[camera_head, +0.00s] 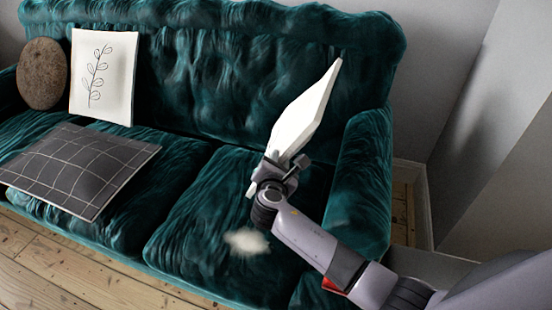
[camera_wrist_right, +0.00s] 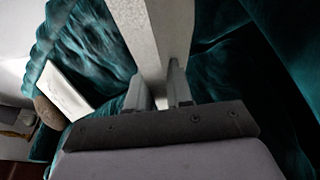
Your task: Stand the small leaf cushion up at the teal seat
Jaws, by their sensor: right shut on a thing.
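My right gripper (camera_head: 277,167) is shut on a thin white cushion (camera_head: 305,112), which I take to be the small leaf cushion; no leaf drawing shows on it from here. It is held by its lower end, tilted and nearly edge-on, in front of the right part of the backrest of the teal sofa (camera_head: 205,65). Whether it touches the sofa, I cannot tell. In the right wrist view the cushion (camera_wrist_right: 170,35) rises between the fingers (camera_wrist_right: 160,88). My left gripper is not in view.
A larger white cushion (camera_head: 103,80) with a leaf sprig leans on the backrest at left, beside a round brown cushion (camera_head: 42,75). A dark checked cushion (camera_head: 80,168) lies on the left seat. A pale fuzzy patch (camera_head: 247,241) shows on the right seat. The sofa arm (camera_head: 362,175) bounds the right.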

